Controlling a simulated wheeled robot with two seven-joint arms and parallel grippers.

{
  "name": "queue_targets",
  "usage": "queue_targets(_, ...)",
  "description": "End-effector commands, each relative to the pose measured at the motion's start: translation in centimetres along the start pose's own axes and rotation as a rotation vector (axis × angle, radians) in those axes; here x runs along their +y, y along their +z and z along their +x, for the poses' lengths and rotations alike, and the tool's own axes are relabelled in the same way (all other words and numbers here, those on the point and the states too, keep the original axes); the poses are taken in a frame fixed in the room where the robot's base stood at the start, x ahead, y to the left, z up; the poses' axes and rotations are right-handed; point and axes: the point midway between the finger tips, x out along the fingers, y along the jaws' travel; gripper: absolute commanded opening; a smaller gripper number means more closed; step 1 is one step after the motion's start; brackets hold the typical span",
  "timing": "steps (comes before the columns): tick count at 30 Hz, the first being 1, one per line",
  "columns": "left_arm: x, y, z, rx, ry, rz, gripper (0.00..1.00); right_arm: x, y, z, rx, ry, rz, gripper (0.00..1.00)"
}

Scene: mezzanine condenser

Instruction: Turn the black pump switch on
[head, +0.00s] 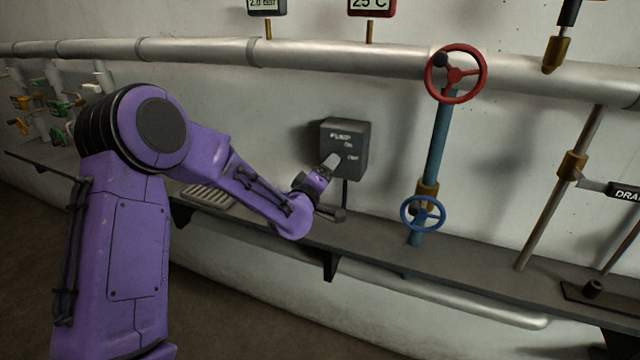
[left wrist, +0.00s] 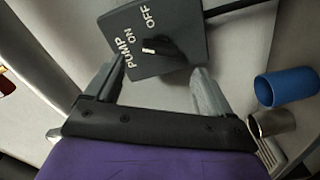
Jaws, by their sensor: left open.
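The dark grey pump box (head: 346,140) is on the wall above the shelf in the head view. In the left wrist view, the pump box (left wrist: 183,62) carries white PUMP, ON and OFF lettering. The black pump switch (left wrist: 160,46) on its face has a pale mark at one end; I cannot tell which label it points to. My left gripper (left wrist: 155,85) is open, its fingers apart with the box face and switch ahead between them. No contact with the switch shows. In the head view my left gripper (head: 331,162) partly covers the box's lower left.
A red handwheel (head: 456,74) and a blue handwheel (head: 423,213) are on the blue pipe right of the box. The long shelf (head: 380,240) runs below. A blue cup (left wrist: 285,87) and a metal cup (left wrist: 272,122) stand beside the gripper in the wrist view.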

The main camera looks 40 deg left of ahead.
Motion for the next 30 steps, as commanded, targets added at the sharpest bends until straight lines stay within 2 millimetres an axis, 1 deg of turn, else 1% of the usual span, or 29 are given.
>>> queue_targets(1,-0.2,0.1,-1.2,0.000,0.002,0.000,0.83,-0.1,0.3,0.7,0.000,0.000,0.000,0.43)
queue_targets(3,-0.2,0.1,-2.6,0.000,0.001,-0.001,0.83,-0.1,0.4,1.0,0.000,0.000,0.000,0.43)
queue_targets(6,-0.1,0.0,-4.0,0.002,0.002,0.000,0.83,-0.1,0.5,1.2,0.000,0.000,0.000,0.43)
queue_targets(8,-0.1,0.0,-4.4,0.001,0.001,0.000,0.83,-0.1,0.5,1.2,0.000,0.000,0.000,0.43)
queue_targets(11,0.0,-0.1,-4.7,0.001,0.001,0.001,0.83,-0.1,0.5,1.2,0.000,0.000,0.000,0.43)
queue_targets(24,0.0,-0.1,-4.7,0.001,0.000,0.001,0.83,-0.1,0.5,1.2,0.000,0.000,0.000,0.43)
queue_targets(26,0.0,-0.1,-4.7,0.001,0.000,0.024,0.83,-0.1,0.5,1.2,0.000,0.000,0.000,0.43)
queue_targets(28,-0.9,0.1,-5.1,0.011,-0.041,0.089,0.83,-0.1,0.5,1.2,0.000,0.000,0.000,0.43)
queue_targets(29,-1.7,1.1,-5.9,0.001,-0.081,0.135,0.83,-0.1,0.5,1.2,0.000,0.000,0.000,0.43)
queue_targets(30,-3.7,2.8,-6.8,-0.030,-0.138,0.189,0.83,-0.1,0.5,1.2,0.000,0.000,0.000,0.43)
